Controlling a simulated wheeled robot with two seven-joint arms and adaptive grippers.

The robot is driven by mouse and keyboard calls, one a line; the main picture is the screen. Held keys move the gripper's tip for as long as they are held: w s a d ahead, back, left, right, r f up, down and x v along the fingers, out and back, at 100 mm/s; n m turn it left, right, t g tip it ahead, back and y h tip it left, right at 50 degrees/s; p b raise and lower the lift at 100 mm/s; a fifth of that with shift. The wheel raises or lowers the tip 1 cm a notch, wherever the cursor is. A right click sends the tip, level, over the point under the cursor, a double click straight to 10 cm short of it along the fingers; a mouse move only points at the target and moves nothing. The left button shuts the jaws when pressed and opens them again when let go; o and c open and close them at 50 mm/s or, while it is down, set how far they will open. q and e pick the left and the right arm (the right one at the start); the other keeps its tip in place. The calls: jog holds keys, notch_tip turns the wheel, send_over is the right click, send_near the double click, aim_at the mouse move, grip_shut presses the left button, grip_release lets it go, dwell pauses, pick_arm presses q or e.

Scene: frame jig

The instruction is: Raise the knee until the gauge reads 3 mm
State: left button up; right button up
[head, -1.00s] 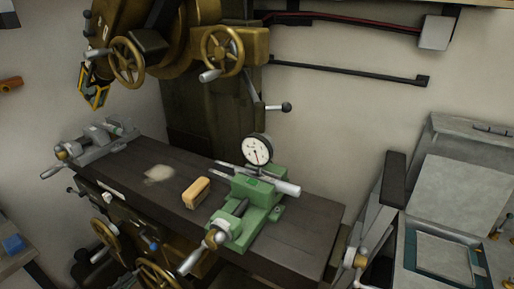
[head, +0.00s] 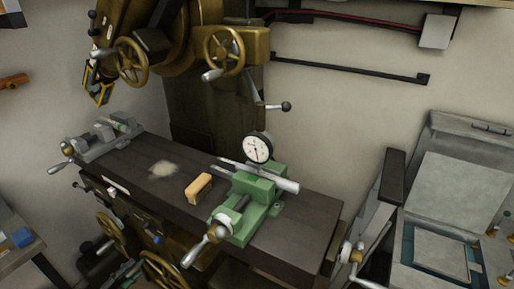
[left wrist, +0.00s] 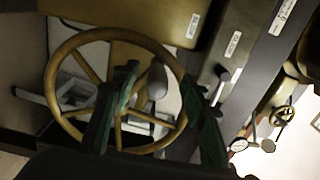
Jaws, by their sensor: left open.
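The dial gauge (head: 258,148) stands upright by the green vise (head: 243,213) on the dark machine table (head: 300,235). Its face is too small to read in millimetres. Two bronze handwheels show under the table's front, one at the left (head: 108,236) and one lower (head: 163,272). My left gripper (head: 126,273) shows partly at the bottom left, close to the lower wheel. In the left wrist view, my left gripper's fingers (left wrist: 172,84) are open in front of a bronze handwheel (left wrist: 62,62). Its grey handle (left wrist: 157,82) appears between the fingers; contact cannot be told. My right gripper is not in view.
A wooden block (head: 198,187) lies on the table beside the vise. A grey fixture (head: 100,140) with a crank sits at the table's left end. The milling head (head: 190,40) overhangs behind. A grey cabinet (head: 460,190) stands at the right and a bench (head: 22,240) at the left.

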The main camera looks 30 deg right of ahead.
pick_arm(q)
jog(key=shift+f, duration=0.1)
jog(key=shift+s+a, duration=0.2)
jog(key=shift+a, duration=0.1)
jog(key=p+v, duration=0.1)
jog(key=v, duration=0.6)
